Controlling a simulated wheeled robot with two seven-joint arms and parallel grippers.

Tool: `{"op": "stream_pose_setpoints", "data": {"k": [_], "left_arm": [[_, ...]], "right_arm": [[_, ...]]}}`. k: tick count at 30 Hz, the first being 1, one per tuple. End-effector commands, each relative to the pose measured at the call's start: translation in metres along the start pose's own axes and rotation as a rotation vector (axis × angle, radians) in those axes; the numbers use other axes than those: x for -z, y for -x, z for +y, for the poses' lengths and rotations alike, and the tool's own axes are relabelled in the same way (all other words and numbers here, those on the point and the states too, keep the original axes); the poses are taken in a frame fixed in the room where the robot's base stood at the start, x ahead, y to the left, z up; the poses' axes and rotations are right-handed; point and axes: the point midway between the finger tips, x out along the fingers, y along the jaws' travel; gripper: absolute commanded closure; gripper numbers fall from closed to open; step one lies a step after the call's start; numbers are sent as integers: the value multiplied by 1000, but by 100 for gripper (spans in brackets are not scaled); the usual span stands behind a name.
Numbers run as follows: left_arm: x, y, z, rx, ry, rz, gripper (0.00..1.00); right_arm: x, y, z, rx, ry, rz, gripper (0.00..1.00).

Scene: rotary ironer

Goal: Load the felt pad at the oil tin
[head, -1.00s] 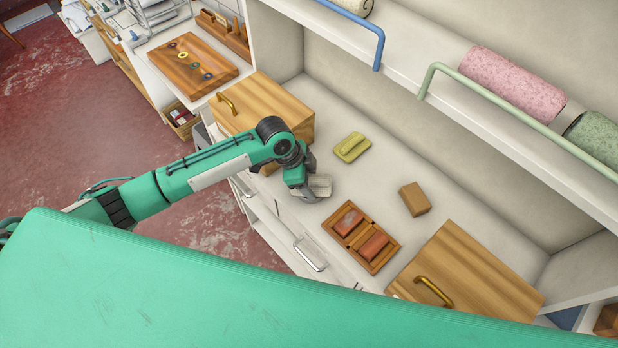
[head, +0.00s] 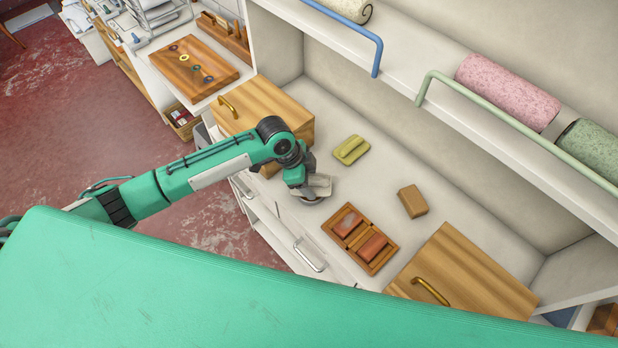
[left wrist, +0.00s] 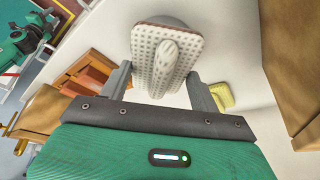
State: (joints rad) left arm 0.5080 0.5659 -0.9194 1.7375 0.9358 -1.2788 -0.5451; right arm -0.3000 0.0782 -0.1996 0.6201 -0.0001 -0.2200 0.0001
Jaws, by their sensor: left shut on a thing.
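The felt pad (left wrist: 152,62) is a pale, dotted block with a rounded grip on its face. My left gripper (left wrist: 160,88) is shut on it, with one finger on each side. In the head view the pad (head: 319,185) shows at the end of my left arm, near the counter's front edge. A round grey thing, probably the oil tin (head: 311,201), shows partly just below the pad. A rounded grey edge also shows behind the pad in the left wrist view. I cannot tell whether pad and tin touch. My right gripper is not in view.
A yellow-green pad (head: 351,150) lies behind my left gripper. A wooden tray (head: 337,236) with two reddish blocks and a tan block (head: 413,201) lie to the right. Wooden boxes (head: 262,105) and (head: 468,272) stand at either side.

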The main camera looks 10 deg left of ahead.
Motion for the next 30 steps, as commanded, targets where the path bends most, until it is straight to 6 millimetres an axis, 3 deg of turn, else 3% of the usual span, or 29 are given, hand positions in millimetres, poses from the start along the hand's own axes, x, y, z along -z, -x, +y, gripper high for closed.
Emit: {"op": "stream_pose_setpoints", "data": {"k": [1,18,30], "left_arm": [[4,9,0,1,0,1,55],[21,50,-1,2,0,1,55],[21,50,-1,2,0,2,55]], "right_arm": [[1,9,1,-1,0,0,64],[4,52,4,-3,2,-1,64],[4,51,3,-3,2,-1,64]]}}
